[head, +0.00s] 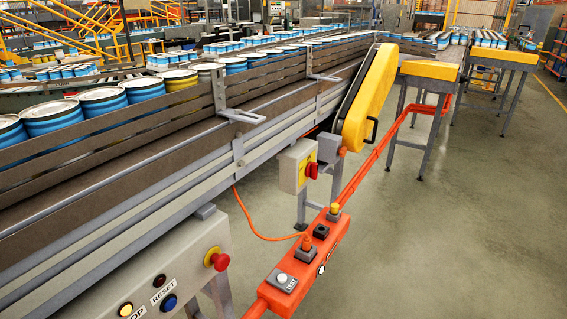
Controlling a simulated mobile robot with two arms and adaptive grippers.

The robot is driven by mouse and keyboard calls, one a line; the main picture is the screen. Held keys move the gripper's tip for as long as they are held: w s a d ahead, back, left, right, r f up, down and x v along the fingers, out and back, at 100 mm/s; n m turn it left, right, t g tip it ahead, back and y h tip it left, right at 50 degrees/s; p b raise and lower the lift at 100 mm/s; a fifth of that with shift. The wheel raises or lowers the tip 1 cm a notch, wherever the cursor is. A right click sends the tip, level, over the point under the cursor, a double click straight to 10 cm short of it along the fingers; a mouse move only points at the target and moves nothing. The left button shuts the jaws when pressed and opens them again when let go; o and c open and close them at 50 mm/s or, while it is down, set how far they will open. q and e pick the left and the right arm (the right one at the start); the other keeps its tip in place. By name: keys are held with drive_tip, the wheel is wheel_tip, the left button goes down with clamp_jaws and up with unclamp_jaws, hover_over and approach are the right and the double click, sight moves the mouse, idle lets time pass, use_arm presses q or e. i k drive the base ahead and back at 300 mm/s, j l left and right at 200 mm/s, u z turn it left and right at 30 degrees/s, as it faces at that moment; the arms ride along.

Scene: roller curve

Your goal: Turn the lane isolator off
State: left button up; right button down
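A grey box with a yellow front plate (292,170) is mounted on the side of the conveyor, right of the picture's middle. A red rotary handle (312,170) sticks out from its right-hand face; this looks like the lane isolator. The handle's exact angle and any on or off marking are too small to read. Neither of my grippers shows in the head view.
A grey control panel (125,280) with a red mushroom button (217,259) and a RESET button stands at front left. An orange box (305,262) with a cable lies below the isolator. A roller lane carries blue cans (50,118). Floor at right is clear.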

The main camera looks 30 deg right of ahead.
sight(311, 171)
drive_tip(key=i+l+u, duration=0.15)
drive_tip(key=l+u, duration=0.25)
drive_tip(key=l, duration=0.6)
drive_tip(key=l+u, duration=0.4)
drive_tip(key=l, duration=0.6)
